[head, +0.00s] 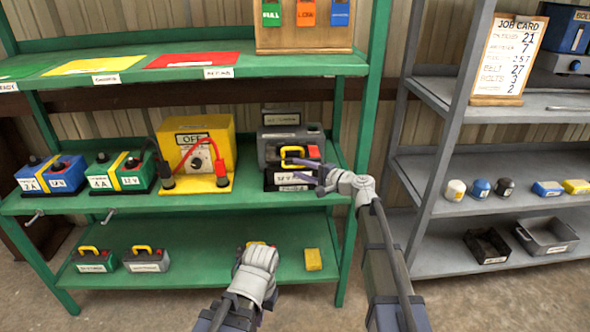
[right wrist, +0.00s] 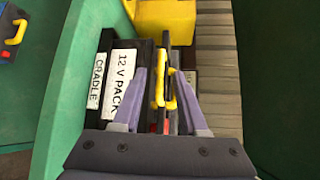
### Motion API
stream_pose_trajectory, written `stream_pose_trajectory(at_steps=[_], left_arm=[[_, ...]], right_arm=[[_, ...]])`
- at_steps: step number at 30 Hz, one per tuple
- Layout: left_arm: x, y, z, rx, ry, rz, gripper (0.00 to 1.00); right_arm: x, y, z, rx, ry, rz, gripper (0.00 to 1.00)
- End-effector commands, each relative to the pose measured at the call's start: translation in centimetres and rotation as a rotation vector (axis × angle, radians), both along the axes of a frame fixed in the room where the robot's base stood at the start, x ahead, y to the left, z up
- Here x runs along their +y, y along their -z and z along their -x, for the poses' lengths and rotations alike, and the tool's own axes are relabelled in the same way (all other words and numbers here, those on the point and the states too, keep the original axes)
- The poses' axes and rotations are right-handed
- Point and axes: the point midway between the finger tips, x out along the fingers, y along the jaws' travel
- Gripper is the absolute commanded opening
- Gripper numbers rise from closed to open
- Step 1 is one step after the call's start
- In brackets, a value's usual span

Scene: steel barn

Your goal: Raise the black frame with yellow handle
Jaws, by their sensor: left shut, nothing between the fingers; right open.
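A black frame with a yellow handle (head: 292,153) stands on the middle green shelf, at the right end. In the right wrist view its yellow handle (right wrist: 159,90) lies between my right gripper's two purple fingers. My right gripper (head: 315,175) is open and reaches in from the right; it also shows in the right wrist view (right wrist: 165,74). The labels "12 V PACK" (right wrist: 122,82) and "CRADLE" (right wrist: 97,80) show beside the left finger. My left gripper (head: 258,252) is shut and empty in front of the lower shelf. It partly hides a yellow-handled pack behind it.
A grey box (head: 280,134) stands close behind the frame. A yellow box marked "OFF" (head: 206,138) with red and black clamps, plus green (head: 118,172) and blue (head: 50,176) units, stand to its left. The green rack's upright (head: 372,90) is close right of my right gripper.

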Motion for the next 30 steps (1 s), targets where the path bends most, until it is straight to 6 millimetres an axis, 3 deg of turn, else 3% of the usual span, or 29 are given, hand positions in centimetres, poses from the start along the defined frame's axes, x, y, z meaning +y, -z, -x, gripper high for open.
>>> stream_pose_trajectory(at_steps=[6,17,28,30], left_arm=[[0.0,0.3,0.0,0.000,0.000,0.000,0.00],[0.0,0.3,0.0,0.000,0.000,0.000,0.00],[0.0,0.3,0.0,0.000,0.000,0.000,0.00],[0.0,0.3,0.0,0.000,0.000,0.000,0.00]], right_arm=[[1.5,0.3,-1.6,0.001,-0.001,0.000,0.42],[1.8,0.4,-1.7,0.000,0.001,0.002,0.42],[1.8,0.4,-1.7,0.000,0.000,0.001,0.01],[1.8,0.4,-1.7,0.000,0.000,0.001,0.00]])
